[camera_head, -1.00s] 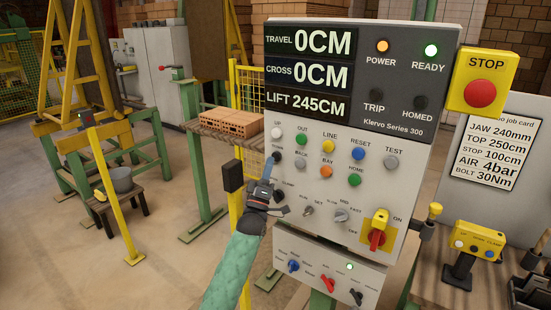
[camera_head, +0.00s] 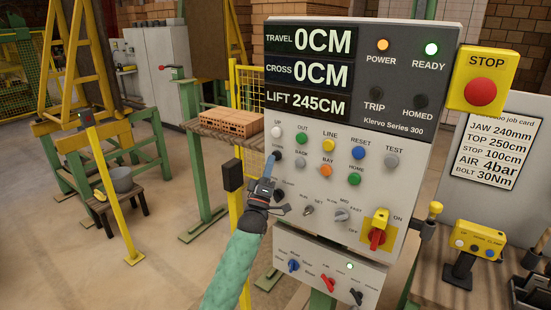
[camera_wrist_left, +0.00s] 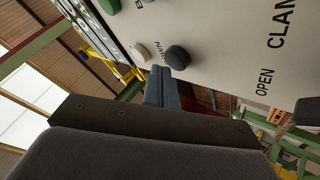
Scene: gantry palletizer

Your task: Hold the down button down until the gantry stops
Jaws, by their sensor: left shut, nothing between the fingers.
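The control panel (camera_head: 310,170) faces me. The dark down button (camera_head: 277,155) sits below the white up button (camera_head: 276,132) on its left side. My left gripper (camera_head: 271,162) is shut and empty, with its blue-grey fingertips at the down button's lower edge. In the left wrist view the dark button (camera_wrist_left: 177,57) stands just beyond the fingertips (camera_wrist_left: 163,82); I cannot tell whether they touch or whether it is pressed. The lift display (camera_head: 306,103) reads 245CM; travel and cross read 0CM. The gantry's moving part cannot be made out. My right gripper is not in view.
A red stop button (camera_head: 480,92) is on a yellow box at the upper right. Other coloured buttons and knobs crowd the panel close to my gripper. A yellow mesh fence (camera_head: 248,95) and a table with bricks (camera_head: 229,122) stand behind at left.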

